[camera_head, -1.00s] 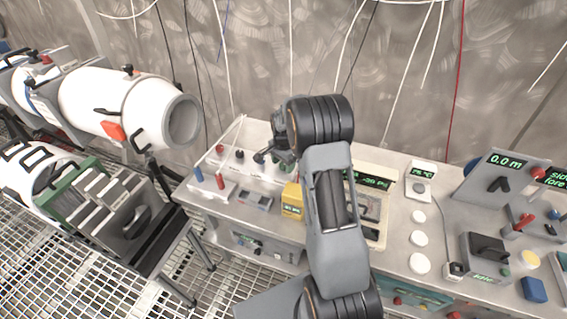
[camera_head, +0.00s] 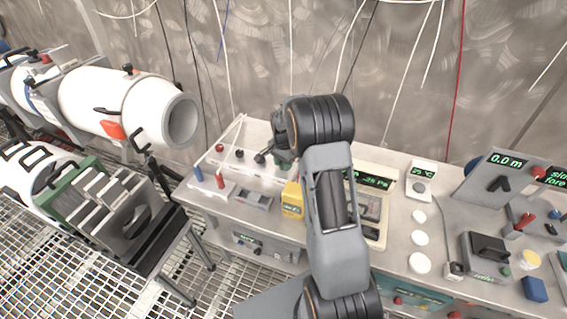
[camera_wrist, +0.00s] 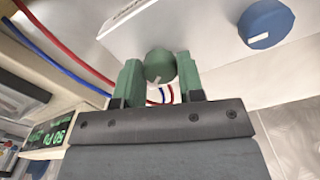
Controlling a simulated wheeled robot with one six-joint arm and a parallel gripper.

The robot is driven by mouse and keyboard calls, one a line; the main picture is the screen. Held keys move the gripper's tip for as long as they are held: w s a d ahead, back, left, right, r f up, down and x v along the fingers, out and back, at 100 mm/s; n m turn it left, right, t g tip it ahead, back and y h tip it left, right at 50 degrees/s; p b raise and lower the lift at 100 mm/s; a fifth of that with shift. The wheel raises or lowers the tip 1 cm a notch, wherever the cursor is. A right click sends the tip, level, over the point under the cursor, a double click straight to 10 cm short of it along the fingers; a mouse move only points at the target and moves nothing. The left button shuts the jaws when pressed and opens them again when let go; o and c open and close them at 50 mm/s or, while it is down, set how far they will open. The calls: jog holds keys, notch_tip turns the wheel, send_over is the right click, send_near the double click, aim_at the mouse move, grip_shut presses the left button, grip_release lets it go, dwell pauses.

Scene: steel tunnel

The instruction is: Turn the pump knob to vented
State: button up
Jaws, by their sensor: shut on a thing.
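In the wrist view my gripper (camera_wrist: 160,82) has its two green fingers closed on either side of a round green knob (camera_wrist: 158,65). The knob has a short white mark on its face and stands on a pale panel (camera_wrist: 205,45). A blue knob (camera_wrist: 264,23) with a white mark sits on the same panel, to the right and apart from my fingers. In the head view my gripper (camera_head: 284,157) is at the back left of the bench, partly hidden by my wrist, and the green knob cannot be made out there. I cannot read any knob label.
Red and blue cables (camera_wrist: 65,55) run close to the left finger in the wrist view. A green-lit pressure readout (camera_wrist: 48,132) is at the lower left. On the bench (camera_head: 395,262), a yellow box (camera_head: 292,200) stands near my arm. White cylinders (camera_head: 125,108) are at the left.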

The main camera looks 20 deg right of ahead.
jog(key=n+b, duration=0.1)
jog(key=n, duration=0.4)
jog(key=n+b, duration=0.1)
jog(key=n, duration=0.3)
jog(key=shift+n, duration=0.7)
jog(key=o, duration=0.9)
notch_tip(320, 180, up, 14)
jog(key=shift+f, duration=0.1)
dwell(0.7)
